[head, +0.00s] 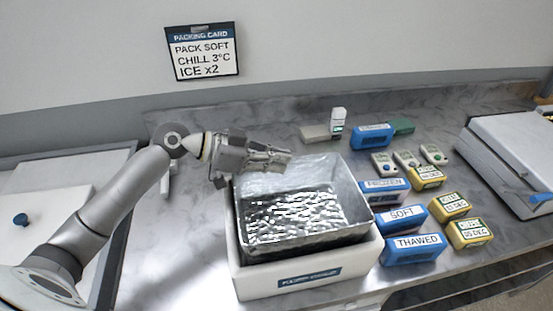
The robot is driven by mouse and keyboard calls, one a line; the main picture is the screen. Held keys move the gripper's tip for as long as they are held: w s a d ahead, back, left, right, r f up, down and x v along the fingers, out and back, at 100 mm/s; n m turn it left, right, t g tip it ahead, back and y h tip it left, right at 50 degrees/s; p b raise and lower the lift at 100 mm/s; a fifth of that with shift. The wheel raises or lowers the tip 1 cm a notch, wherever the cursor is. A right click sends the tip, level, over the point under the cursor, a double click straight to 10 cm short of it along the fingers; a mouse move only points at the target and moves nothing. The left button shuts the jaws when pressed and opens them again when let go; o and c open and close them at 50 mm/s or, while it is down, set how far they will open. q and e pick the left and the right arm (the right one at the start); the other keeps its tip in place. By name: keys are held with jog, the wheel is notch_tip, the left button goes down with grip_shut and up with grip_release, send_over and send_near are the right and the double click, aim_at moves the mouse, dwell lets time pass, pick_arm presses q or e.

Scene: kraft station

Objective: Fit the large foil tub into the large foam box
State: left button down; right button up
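The large foil tub (355,188), shiny silver and open-topped, is in the mouth of the white large foam box (310,283) at the centre of the counter. Its back and right walls stand above the box rim; its front edge is close to the rim. I cannot tell whether its base rests on the box floor. My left gripper (286,157) reaches in from the left over the tub's back-left edge. Its fingers look close together, but whether they grip the rim is unclear. My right gripper is not in view.
Blue labelled packs (413,248), yellow date blocks (470,233) and small white devices (384,163) stand right of the box. A pale lidded case (515,145) is at far right. A white lid with a blue knob (21,219) lies left. A packing card (203,52) hangs on the wall.

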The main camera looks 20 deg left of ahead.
pick_arm(q)
jog(key=shift+f+b, duration=0.35)
jog(key=shift+f, duration=0.15)
jog(key=c, duration=1.6)
grip_release()
jog(key=shift+o, duration=0.2)
jog(key=o, duration=0.4)
jog(key=shift+r, duration=0.1)
jog(key=shift+r+p, duration=3.1)
jog(key=shift+r, duration=1.35)
